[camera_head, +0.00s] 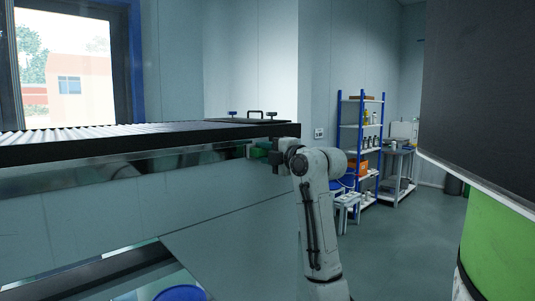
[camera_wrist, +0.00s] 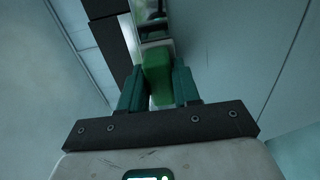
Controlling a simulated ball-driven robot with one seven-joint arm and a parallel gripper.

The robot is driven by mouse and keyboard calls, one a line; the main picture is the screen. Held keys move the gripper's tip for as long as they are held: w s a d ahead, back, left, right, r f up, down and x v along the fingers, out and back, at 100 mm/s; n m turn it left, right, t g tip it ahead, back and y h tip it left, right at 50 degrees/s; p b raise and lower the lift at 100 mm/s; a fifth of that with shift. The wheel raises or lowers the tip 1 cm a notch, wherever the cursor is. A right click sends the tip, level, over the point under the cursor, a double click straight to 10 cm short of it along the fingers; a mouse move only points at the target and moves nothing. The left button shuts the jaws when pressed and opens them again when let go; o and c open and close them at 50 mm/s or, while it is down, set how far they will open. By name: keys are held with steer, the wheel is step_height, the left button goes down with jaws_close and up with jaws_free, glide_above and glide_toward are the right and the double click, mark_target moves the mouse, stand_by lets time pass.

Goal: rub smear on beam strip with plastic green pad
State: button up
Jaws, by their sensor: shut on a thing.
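My gripper (camera_wrist: 158,90) is shut on the green pad (camera_wrist: 157,66), which sits between its two dark green fingers in the wrist view. In the head view my gripper (camera_head: 262,152) is at the right end of the beam strip (camera_head: 190,158), a shiny metallic band under the black edge of the roller table. The pad (camera_head: 258,153) shows there as a small green patch. In the wrist view the pad's far end is close to the strip (camera_wrist: 153,28); I cannot tell whether they touch. I cannot make out the smear clearly.
The black-edged roller table (camera_head: 120,143) runs above the strip, with a pale panel (camera_head: 100,205) below. A blue-framed shelf (camera_head: 360,140) and a stool (camera_head: 347,205) stand behind at the right. A dark panel (camera_head: 485,90) is close at the right. Floor is open at the right.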

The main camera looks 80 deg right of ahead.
steer(key=shift+w+a, duration=0.85)
steer(key=shift+a, duration=0.55)
steer(key=shift+w+a, duration=0.85)
steer(key=shift+a, duration=0.5)
steer(key=shift+w+a, duration=0.85)
steer(key=shift+a, duration=0.55)
steer(key=shift+w+a, duration=0.55)
steer(key=shift+a, duration=0.2)
steer(key=shift+w+a, duration=0.5)
steer(key=shift+a, duration=0.25)
steer(key=v, duration=0.6)
steer(key=shift+s, duration=0.15)
steer(key=p+v, duration=0.1)
steer(key=v, duration=0.1)
steer(key=shift+s+a, duration=0.15)
steer(key=shift+s, duration=0.2)
